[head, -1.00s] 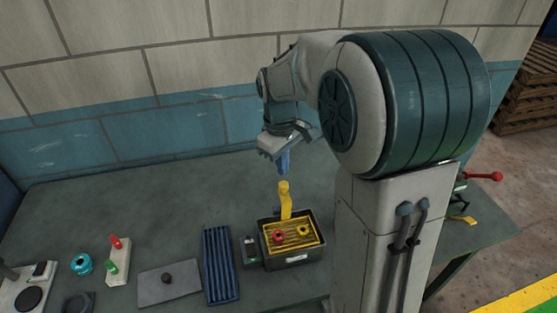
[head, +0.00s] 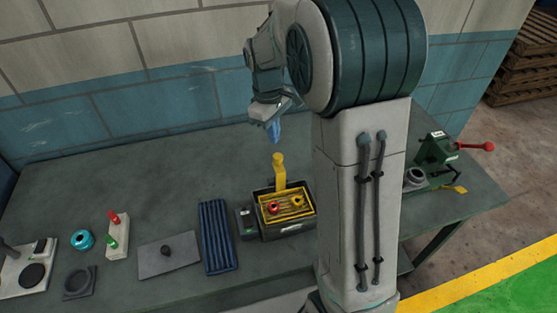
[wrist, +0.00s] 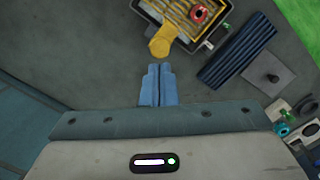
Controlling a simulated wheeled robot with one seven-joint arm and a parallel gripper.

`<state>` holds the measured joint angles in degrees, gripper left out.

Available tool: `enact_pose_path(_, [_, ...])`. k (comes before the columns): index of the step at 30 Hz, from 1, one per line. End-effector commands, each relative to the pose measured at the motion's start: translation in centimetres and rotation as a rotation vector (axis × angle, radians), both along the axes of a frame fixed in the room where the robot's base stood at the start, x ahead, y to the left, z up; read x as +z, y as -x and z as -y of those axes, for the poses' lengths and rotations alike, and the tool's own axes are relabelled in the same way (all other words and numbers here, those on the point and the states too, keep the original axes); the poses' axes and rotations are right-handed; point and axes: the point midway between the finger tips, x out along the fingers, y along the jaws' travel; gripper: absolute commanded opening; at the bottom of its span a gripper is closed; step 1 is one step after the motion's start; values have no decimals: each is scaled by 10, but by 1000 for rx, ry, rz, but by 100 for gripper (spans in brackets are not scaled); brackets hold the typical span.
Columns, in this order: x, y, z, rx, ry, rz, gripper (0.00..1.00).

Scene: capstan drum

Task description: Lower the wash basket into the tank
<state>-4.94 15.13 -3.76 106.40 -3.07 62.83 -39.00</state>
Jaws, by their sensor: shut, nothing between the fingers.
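The yellow wash basket (head: 271,208) sits inside the dark tank (head: 289,231), with a red ring-like part and a yellow one in it. Its yellow upright handle (head: 279,172) rises at the back edge. In the wrist view the basket (wrist: 191,33) and the handle's top (wrist: 161,45) show at the upper middle, with the tank's rim (wrist: 216,39) around the basket. My gripper (head: 274,140) is above and behind the handle, apart from it. In the wrist view its blue fingers (wrist: 158,70) are together and empty.
A blue ribbed rack (head: 217,237) lies left of the tank. A green device with a red lever (head: 437,150) stands at the right. The back-left bench is clear.

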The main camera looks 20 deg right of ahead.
Motion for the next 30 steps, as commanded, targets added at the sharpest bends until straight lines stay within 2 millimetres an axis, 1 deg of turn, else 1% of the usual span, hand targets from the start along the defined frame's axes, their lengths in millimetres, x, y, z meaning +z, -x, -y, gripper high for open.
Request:
enact_pose_path(1, [-12, 1, 0, 0, 0, -1, 0])
enact_pose_path(6, [-35, 3, 2, 0, 0, -3, 0])
enact_pose_path(9, [-44, 3, 3, -1, 0, -1, 0])
enact_pose_path(13, [-50, 4, 3, 0, 0, 0, 0])
enact_pose_path(24, [-50, 4, 3, 0, 1, -2, 0])
enact_pose_path(26, [-53, 4, 3, 0, 0, -3, 0])
enact_pose_path(30, [-68, 5, 3, 0, 0, -5, 0])
